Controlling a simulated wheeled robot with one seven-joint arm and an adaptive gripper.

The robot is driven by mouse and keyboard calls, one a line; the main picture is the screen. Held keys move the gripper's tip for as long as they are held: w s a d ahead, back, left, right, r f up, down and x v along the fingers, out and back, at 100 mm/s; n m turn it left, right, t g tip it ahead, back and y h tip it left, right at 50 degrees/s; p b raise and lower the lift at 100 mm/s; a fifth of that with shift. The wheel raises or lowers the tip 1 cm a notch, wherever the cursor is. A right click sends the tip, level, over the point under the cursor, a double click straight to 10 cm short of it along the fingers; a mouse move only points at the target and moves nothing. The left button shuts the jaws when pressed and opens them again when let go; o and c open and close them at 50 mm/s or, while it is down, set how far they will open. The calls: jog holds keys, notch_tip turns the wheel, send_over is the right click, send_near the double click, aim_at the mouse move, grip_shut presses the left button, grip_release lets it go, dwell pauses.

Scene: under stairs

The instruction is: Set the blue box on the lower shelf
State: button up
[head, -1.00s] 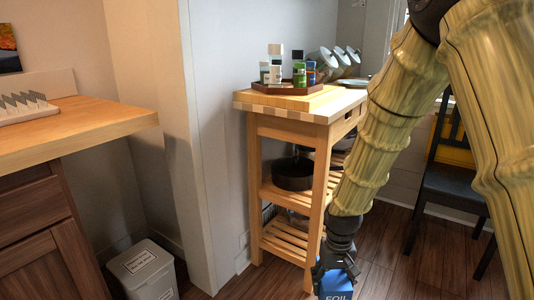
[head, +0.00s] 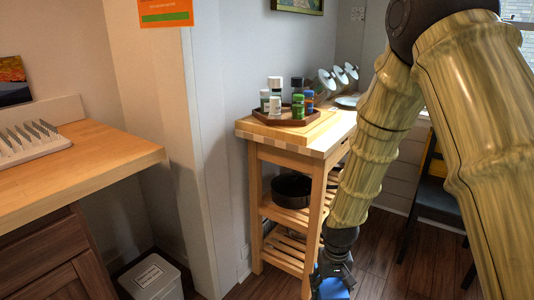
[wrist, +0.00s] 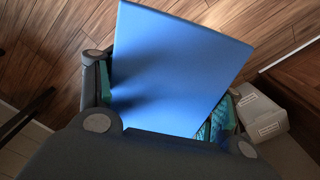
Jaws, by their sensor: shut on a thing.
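The blue box (wrist: 172,68) fills the middle of the wrist view, gripped between the fingers of my gripper (wrist: 165,115). In the head view the blue box (head: 333,289) shows at the bottom edge, partly cut off, under my gripper (head: 332,272). The wooden cart has a lower slatted shelf (head: 284,252), to the left of my gripper. A middle shelf (head: 288,214) above it holds a dark round pan (head: 292,189). The right parts of both shelves are hidden behind the cart leg and my arm.
The cart top (head: 285,132) carries a tray of bottles (head: 291,118) and a dish rack at the back. A white bin (head: 152,277) stands at lower left, below a wooden counter (head: 90,165). A dark chair (head: 437,195) is behind my arm. Wooden floor shows around the cart.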

jog(key=r+p, duration=0.3)
jog(key=p, duration=0.1)
jog(key=s+r+p, duration=0.1)
jog(key=r+p, duration=0.2)
jog(key=p, duration=0.2)
jog(key=r+p, duration=0.3)
jog(key=p, duration=0.1)
jog(key=shift+s+r, duration=0.2)
jog(key=shift+s, duration=0.05)
jog(key=r+p, duration=0.1)
jog(key=p, duration=0.1)
jog(key=r+p, duration=0.1)
jog(key=p, duration=0.2)
jog(key=shift+s+r, duration=0.25)
jog(key=shift+s, duration=0.05)
